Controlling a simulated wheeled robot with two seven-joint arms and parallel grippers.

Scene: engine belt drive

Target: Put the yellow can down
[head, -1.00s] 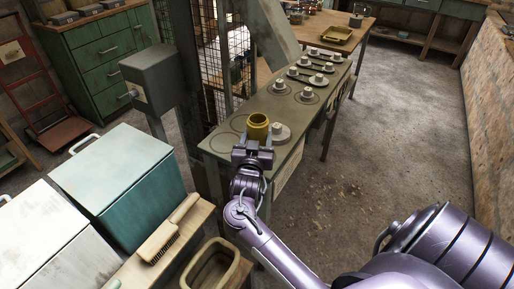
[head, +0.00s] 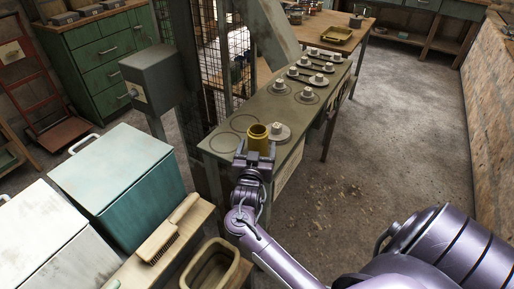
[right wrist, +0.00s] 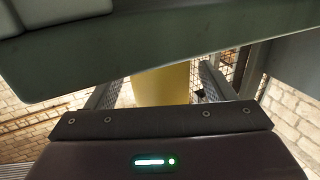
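The yellow can (head: 258,139) is upright at the near end of the green bench (head: 222,133), just left of the nearest grey knobbed disc (head: 280,132). Whether its base touches the bench is hidden by my right gripper. My right gripper (head: 256,153) is at the can's near side, with a finger on each side of it. In the right wrist view the can (right wrist: 161,84) stands between the two fingers (right wrist: 160,88) with thin gaps beside it, so the gripper looks open. A green edge hides part of the can there. My left gripper is not in view.
Several knobbed discs (head: 305,95) stand along the bench toward the back. A green post and mesh (head: 205,90) rise at the bench's left. A brush (head: 168,232) and an open bin (head: 212,268) are nearer me.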

